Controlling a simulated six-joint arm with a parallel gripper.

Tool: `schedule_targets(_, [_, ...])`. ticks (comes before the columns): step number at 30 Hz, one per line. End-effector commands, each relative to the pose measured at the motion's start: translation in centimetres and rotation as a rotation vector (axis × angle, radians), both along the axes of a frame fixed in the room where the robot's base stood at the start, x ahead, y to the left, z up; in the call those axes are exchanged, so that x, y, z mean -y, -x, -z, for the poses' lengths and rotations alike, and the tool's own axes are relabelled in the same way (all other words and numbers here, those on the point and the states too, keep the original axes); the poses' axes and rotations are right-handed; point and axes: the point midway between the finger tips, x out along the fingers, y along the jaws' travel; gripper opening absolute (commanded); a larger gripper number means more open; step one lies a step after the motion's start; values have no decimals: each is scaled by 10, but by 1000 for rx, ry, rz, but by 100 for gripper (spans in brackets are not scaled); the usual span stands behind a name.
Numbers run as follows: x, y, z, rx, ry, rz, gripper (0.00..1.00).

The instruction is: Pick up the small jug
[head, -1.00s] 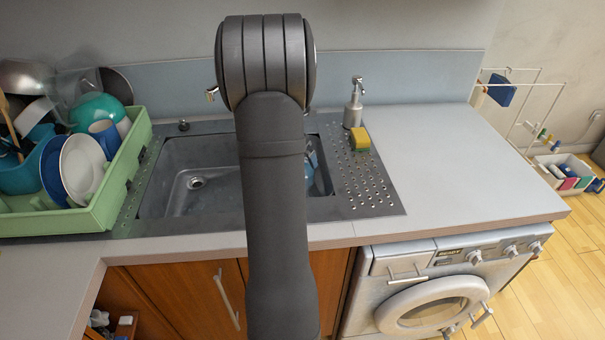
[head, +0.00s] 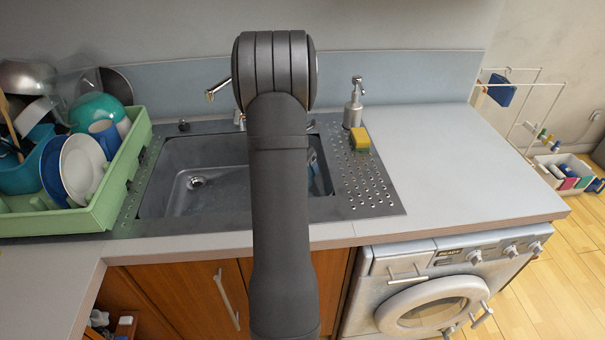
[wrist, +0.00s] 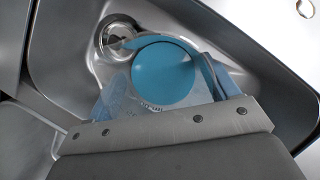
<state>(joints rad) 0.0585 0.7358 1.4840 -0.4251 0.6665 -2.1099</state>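In the wrist view, a round blue item (wrist: 163,75), which looks like the small jug seen from above, is in the steel sink. My gripper (wrist: 164,84) is above it, with one bluish finger to its left and one to its right. The fingers are spread apart, and I cannot tell whether either touches the blue item. The item's lower part and any handle are not clear. In the head view my arm hides the gripper. A bit of blue shows in the sink at the arm's right edge, too small to identify.
The sink (head: 160,205) has a drain inside and raised rims. A green dish rack (head: 100,210) with dishes stands left. A soap dispenser (head: 354,103) and a yellow-green sponge (head: 360,140) are right of the sink. The worktop (head: 440,160) farther right is clear.

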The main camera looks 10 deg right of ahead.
Motion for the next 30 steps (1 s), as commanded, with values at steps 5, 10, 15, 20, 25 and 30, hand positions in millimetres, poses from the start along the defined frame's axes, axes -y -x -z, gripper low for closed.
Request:
schedule_targets(5, [0,0,-1,1,0,0,38])
schedule_targets(10, [0,0,-1,1,0,0,38])
schedule_targets(15, [0,-1,-16,5,1,0,38])
schedule_targets(20, [0,-1,-48,7,0,0,38])
schedule_targets(25, [0,-1,-79,5,0,1,38])
schedule_targets(30, [11,3,-102,2,-1,44,38])
